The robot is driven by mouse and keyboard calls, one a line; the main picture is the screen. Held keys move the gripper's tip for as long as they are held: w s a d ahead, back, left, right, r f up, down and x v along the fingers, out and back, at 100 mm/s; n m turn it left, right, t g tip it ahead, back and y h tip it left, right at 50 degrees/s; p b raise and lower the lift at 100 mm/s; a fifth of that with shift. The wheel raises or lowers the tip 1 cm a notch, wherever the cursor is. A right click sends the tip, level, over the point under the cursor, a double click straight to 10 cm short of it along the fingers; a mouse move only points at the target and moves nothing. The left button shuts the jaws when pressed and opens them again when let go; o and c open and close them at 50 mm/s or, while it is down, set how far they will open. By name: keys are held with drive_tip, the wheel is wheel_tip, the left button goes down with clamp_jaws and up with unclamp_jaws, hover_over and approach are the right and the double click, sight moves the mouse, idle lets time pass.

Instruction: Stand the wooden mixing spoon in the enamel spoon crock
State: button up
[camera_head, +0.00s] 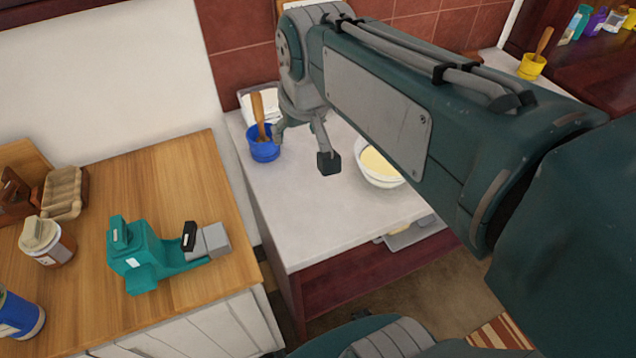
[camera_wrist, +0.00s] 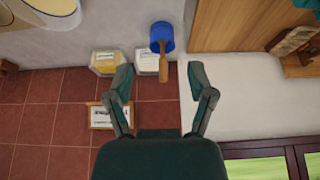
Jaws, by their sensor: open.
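A blue crock (camera_head: 263,151) stands at the back left of the white counter. A wooden utensil (camera_head: 257,108), which looks like the mixing spoon, stands tilted in it with its handle up; its lower end is hidden inside. The crock (camera_wrist: 161,36) and the wooden handle (camera_wrist: 163,66) also show in the wrist view. My gripper (camera_head: 302,147) is open and empty, just right of the crock in the head view. In the wrist view my gripper (camera_wrist: 160,74) has the handle's end lying between its fingertips in the picture; no contact shows.
A bowl of yellow contents (camera_head: 381,167) stands right of my gripper on the counter (camera_head: 300,220). White-and-yellow containers (camera_wrist: 106,62) are near the crock. A yellow crock (camera_head: 531,67) with a wooden utensil stands far right. A wooden worktop (camera_head: 190,300) with a teal device (camera_head: 140,255) is left.

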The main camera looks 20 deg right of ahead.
drive_tip(key=s+f, duration=0.5)
drive_tip(key=s, duration=0.5)
drive_tip(key=shift+s+f+t, duration=0.3)
drive_tip(key=shift+f+t, duration=0.05)
drive_tip(key=shift+t, duration=0.05)
idle(0.6)
